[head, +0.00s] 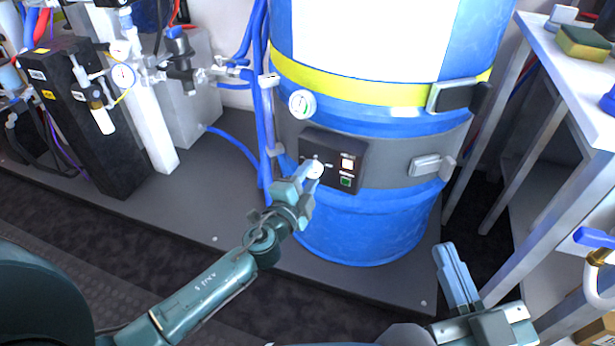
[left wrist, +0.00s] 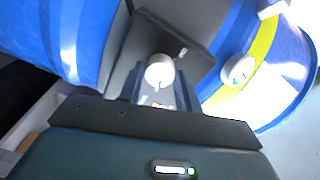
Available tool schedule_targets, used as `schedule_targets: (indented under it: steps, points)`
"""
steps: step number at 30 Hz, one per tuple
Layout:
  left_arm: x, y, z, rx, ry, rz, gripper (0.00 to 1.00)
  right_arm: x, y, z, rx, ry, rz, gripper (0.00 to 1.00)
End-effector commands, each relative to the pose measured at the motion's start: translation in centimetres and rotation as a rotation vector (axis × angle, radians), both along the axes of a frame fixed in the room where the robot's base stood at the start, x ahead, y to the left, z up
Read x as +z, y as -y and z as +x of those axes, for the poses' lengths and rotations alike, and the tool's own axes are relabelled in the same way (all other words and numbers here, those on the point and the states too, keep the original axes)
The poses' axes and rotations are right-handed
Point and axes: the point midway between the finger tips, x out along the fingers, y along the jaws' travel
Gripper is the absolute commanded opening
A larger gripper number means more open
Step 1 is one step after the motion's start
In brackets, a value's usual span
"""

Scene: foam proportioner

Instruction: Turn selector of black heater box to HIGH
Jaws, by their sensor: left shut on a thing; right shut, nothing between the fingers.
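The black heater box (head: 352,147) is mounted on the grey band around the blue drum. It carries a round white selector knob (head: 316,170), a lit pale switch and a green one. My left gripper (head: 312,171) is shut on the knob; its fingers partly cover the box's lower left. The left wrist view shows the knob (left wrist: 160,70) at the fingertips, in front of the dark box (left wrist: 190,40). The knob's pointer and setting labels are too small to read. My right gripper (head: 455,272) is shut and empty, away from the box at lower right.
The blue drum (head: 370,225) has a yellow strap, a dial gauge (head: 302,103) and a latch on the grey band (head: 426,166). Blue hoses and a pipe run just left of the box. A metal shelf (head: 560,60) stands at right.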

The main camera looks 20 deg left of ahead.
Motion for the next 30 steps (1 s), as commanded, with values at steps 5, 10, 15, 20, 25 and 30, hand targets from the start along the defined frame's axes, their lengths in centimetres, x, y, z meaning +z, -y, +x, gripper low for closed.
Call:
schedule_targets:
  steps: [5, 10, 15, 20, 25, 30]
  points:
    - [0.29, 0.03, 0.16, 0.0, 0.008, 0.01, 0.11, 0.02, 0.05, 0.01, -0.001, 0.0, -0.001, 0.0]
    - [0.31, 0.03, 0.16, -0.001, 0.008, 0.01, 0.11, 0.09, 0.07, -0.01, -0.001, 0.003, -0.001, 0.0]
    - [0.32, 0.04, 0.16, -0.001, 0.008, 0.01, 0.39, 0.25, 0.07, -0.06, 0.0, 0.006, 0.0, 0.0]
    - [0.2, 0.04, 0.1, -0.001, 0.006, 0.009, 0.52, 0.29, 0.07, -0.13, 0.004, 0.007, -0.004, 0.0]
    - [0.11, 0.03, 0.06, 0.0, 0.003, 0.009, 0.55, 0.25, 0.06, -0.16, 0.006, 0.008, -0.007, 0.0]
    - [0.05, -0.02, 0.06, -0.001, 0.002, 0.009, 0.55, 0.21, 0.05, -0.17, 0.006, 0.008, -0.007, 0.0]
